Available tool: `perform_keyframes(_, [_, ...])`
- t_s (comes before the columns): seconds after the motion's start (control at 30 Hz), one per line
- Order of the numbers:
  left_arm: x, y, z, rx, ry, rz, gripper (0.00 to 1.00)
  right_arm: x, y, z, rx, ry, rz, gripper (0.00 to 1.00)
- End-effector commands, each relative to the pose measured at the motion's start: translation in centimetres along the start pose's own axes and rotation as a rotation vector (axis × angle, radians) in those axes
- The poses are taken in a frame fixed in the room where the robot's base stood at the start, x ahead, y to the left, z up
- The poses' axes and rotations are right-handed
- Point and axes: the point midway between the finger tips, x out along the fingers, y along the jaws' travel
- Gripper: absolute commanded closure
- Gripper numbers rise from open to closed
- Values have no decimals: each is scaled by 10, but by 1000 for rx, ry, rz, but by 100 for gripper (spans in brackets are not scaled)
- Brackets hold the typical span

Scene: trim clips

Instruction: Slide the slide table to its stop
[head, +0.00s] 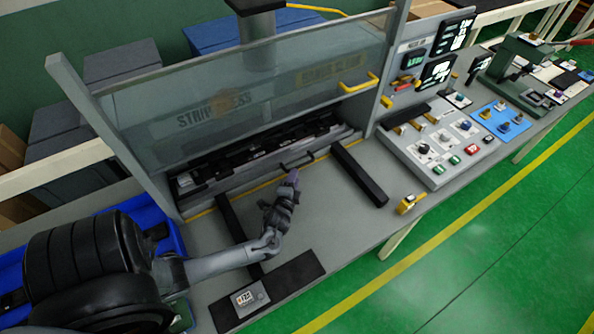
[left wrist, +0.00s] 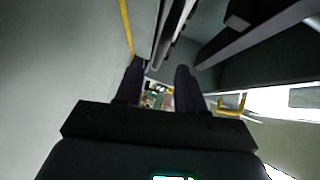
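The slide table (head: 232,174) sits inside the press frame behind the clear guard panel, with dark tooling along it. Its black handle (head: 312,155) sticks out at the front edge, by the yellow line. My left gripper (head: 291,176) is at the handle's near side in the head view; whether they touch cannot be told. In the left wrist view the two dark fingers (left wrist: 159,84) stand apart, with background showing between them. Dark bars cross beyond the fingertips there. My right gripper is not in view.
A control panel (head: 440,140) with buttons stands to the right, and a yellow tape measure (head: 407,204) lies near the front edge. A dark mat (head: 290,283) holds a small device.

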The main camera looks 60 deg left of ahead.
Motion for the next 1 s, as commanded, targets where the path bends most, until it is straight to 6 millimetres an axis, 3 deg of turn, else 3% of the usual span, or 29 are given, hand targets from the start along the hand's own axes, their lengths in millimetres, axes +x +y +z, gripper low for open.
perform_keyframes(0.1, [-17,0,1,0,0,2,61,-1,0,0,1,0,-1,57])
perform_keyframes(0.3, [-32,0,1,0,-1,1,61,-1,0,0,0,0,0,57])
perform_keyframes(0.83, [-35,1,2,2,-2,2,61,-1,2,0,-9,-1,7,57])
perform_keyframes(1.0, [-49,19,16,23,-11,36,61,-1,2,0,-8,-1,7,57])
